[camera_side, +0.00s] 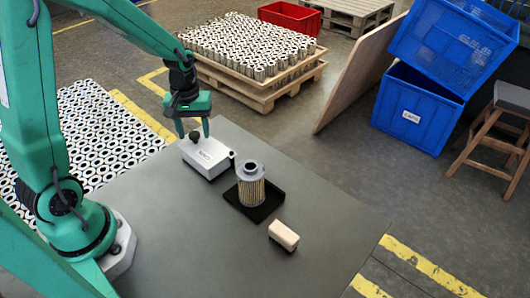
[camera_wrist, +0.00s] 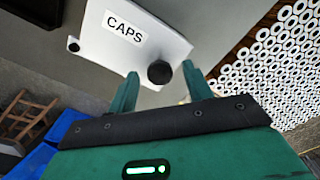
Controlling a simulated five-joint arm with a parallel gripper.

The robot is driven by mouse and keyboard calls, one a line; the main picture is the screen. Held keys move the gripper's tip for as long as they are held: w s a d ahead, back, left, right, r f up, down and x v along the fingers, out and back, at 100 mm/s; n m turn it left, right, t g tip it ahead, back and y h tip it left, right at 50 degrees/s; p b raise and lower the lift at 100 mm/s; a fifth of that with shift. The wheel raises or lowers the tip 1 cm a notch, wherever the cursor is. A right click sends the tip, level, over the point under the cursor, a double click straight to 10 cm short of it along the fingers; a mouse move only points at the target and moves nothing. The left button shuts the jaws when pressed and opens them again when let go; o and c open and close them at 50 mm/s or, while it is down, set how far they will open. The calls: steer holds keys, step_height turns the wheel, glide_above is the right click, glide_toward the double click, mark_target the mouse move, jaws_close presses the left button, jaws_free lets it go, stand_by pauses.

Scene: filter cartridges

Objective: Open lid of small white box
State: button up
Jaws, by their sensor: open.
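The small white box (camera_side: 205,160) labelled CAPS stands on the grey table, its lid apparently closed. It also shows in the wrist view (camera_wrist: 125,50), with a dark round knob (camera_wrist: 160,73) near one edge and a smaller dark bit near the opposite edge. My gripper (camera_side: 193,129) is open over the knob end of the box. In the wrist view its two green fingers (camera_wrist: 160,75) stand apart, one on either side of the knob. I cannot tell whether either finger touches it.
A filter cartridge (camera_side: 251,186) stands upright on a black tray (camera_side: 262,212) right of the box. A block-like brush (camera_side: 284,235) lies nearer the front. The table (camera_side: 180,245) is clear at the front. A pallet of cartridges (camera_side: 245,48) stands behind.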

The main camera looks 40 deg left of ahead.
steer(key=shift+c, duration=0.2)
jaws_close()
steer(key=shift+w, duration=0.1)
